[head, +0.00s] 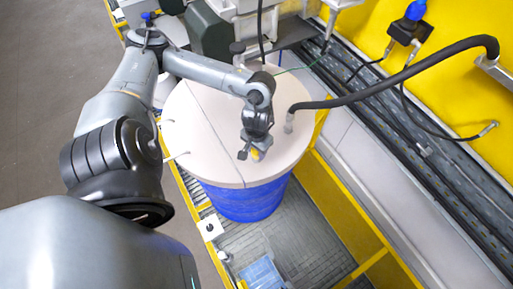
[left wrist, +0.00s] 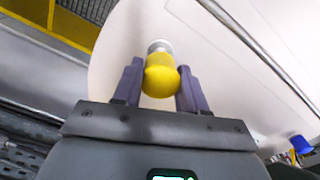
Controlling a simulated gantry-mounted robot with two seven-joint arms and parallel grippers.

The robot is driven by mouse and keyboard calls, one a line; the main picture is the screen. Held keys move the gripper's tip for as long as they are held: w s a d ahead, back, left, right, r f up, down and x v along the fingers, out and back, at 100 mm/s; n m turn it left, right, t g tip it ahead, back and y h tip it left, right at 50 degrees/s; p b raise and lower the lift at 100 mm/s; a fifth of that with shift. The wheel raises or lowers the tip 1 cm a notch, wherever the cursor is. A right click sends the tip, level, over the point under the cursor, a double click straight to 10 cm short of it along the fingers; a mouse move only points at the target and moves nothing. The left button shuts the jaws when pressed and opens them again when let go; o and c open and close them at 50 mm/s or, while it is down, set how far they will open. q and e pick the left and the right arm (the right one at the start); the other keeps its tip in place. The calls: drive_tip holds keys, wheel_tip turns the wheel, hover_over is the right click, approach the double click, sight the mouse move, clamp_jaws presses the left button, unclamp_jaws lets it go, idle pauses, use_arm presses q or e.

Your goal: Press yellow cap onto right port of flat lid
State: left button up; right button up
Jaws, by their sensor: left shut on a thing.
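The flat lid (head: 205,150) is a pale disc on top of a blue drum (head: 245,203). My left gripper (head: 253,150) is low over the lid's front right part. In the left wrist view, its two dark fingers (left wrist: 160,85) are closed on the sides of the yellow cap (left wrist: 161,76). The cap also shows as a small yellow spot in the head view (head: 256,155). A grey-white round piece (left wrist: 159,46) shows directly beyond the cap, in line with it. I cannot tell whether the cap is seated on it. My right gripper is out of view.
A black hose (head: 400,80) arches over from the right and ends in a fitting (head: 289,124) on the lid, near my gripper. A thin pale rod (head: 177,156) sticks out at the lid's left edge. A blue crate (head: 262,274) lies on the grating below.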

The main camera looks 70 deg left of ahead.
use_arm(q)
drive_tip(key=shift+f, duration=0.3)
idle(0.4)
drive_tip(key=shift+f, duration=0.35)
drive_tip(key=shift+f+b, duration=0.4)
drive_tip(key=shift+f, duration=0.15)
drive_tip(key=shift+a+f, duration=0.1)
drive_tip(key=shift+f, duration=0.4)
idle(0.7)
drive_tip(key=o, duration=1.1)
